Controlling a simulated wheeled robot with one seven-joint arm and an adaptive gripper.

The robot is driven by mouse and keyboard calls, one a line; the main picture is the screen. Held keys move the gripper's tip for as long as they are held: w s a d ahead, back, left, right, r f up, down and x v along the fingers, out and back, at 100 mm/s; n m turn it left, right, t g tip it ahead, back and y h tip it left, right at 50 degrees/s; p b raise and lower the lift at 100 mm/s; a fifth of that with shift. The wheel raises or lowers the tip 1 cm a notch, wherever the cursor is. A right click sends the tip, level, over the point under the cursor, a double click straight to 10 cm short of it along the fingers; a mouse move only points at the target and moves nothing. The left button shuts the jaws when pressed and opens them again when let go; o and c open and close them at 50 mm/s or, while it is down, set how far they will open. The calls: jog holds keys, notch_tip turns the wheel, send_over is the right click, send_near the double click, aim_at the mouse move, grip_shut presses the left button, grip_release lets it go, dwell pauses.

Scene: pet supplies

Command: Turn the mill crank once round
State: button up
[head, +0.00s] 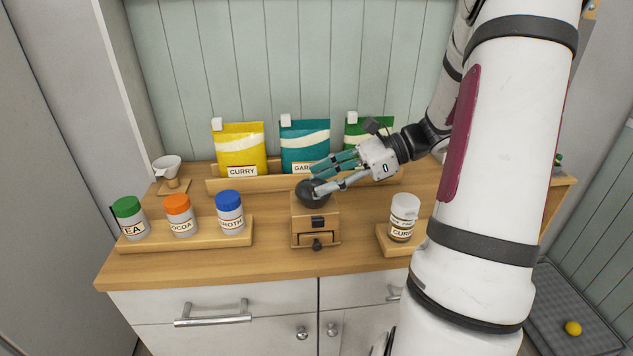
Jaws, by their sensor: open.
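The mill (316,222) stands on the wooden counter, a small wooden box with a dark round top (313,192) and a small drawer with a dark knob at its front. My gripper (316,183) reaches in from the right, with its fingers at the mill's dark top. The fingers are apart, one above and behind, one lower and in front. The crank cannot be made out; my fingers cover part of the mill's top. I cannot tell whether they touch it.
A tray (247,239) with several lidded jars stands left of the mill. A curry jar (403,217) stands on a tray to the right. Yellow (239,145), teal (305,140) and green bags stand in a rack behind. A white funnel (167,168) is at the back left. Bare counter lies in front.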

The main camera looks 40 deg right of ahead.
jog(key=shift+x, duration=1.15)
grip_shut()
